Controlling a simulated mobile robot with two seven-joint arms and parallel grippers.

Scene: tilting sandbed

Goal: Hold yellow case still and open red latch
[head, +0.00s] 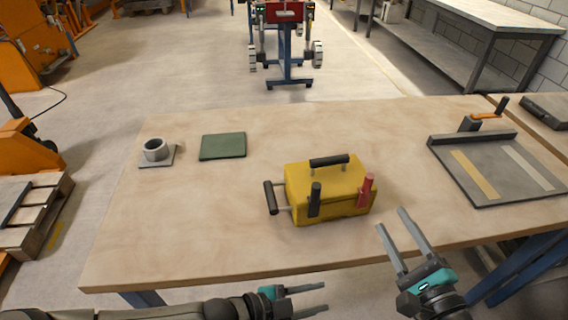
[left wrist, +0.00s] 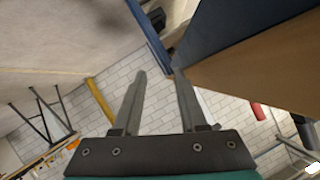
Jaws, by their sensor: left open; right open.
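My right gripper (head: 396,231) is open and empty, to the right of the case and nearer me. My left gripper (head: 326,298) is open and empty, low in front of the table's near edge; its open fingers also show in the left wrist view (left wrist: 158,100).
A grey cup on a plate (head: 156,151) and a green mat (head: 223,146) lie at the back left. A dark tray (head: 500,193) with an orange-handled clamp (head: 487,115) is at the right. The table's left front is clear.

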